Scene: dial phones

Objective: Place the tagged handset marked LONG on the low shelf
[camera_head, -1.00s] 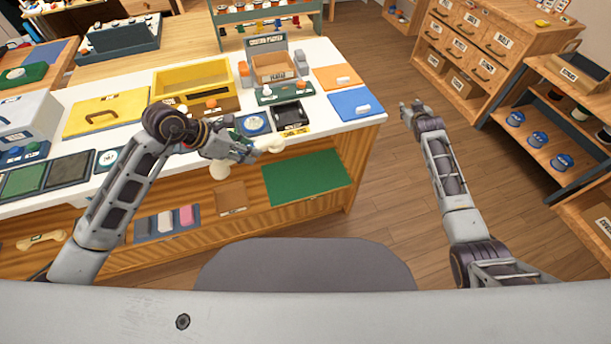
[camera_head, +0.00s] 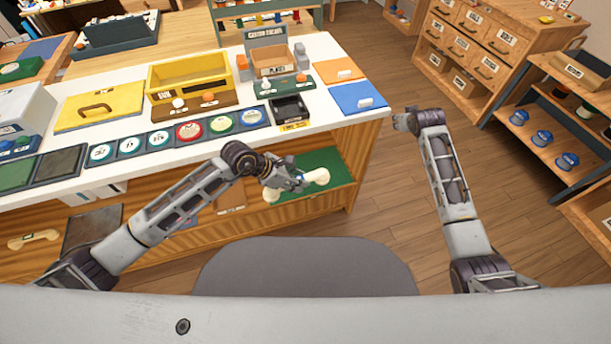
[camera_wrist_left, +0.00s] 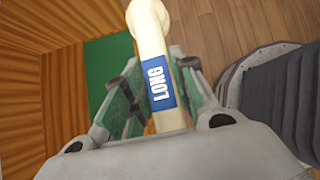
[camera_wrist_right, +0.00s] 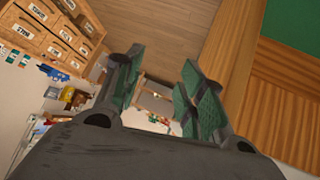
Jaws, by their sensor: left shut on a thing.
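The cream handset (camera_head: 318,177) is in my left gripper (camera_head: 292,184), in front of the low shelf under the white counter. The left wrist view shows the handset (camera_wrist_left: 150,40) with a blue tag reading LONG (camera_wrist_left: 158,87) between the fingers. The low shelf has a green mat (camera_head: 325,162), which the handset partly overlaps in the head view; I cannot tell whether they touch. The green mat also shows in the left wrist view (camera_wrist_left: 108,70). My right gripper (camera_head: 408,120) is beside the counter's right end. In the right wrist view its fingers (camera_wrist_right: 160,85) are apart and empty.
The white counter (camera_head: 225,145) above the shelf holds a row of round coloured discs, a yellow tray (camera_head: 190,75) and a black box (camera_head: 290,108). Another cream handset (camera_head: 35,240) lies on the shelf at far left. Open floor (camera_head: 400,200) lies right of the counter.

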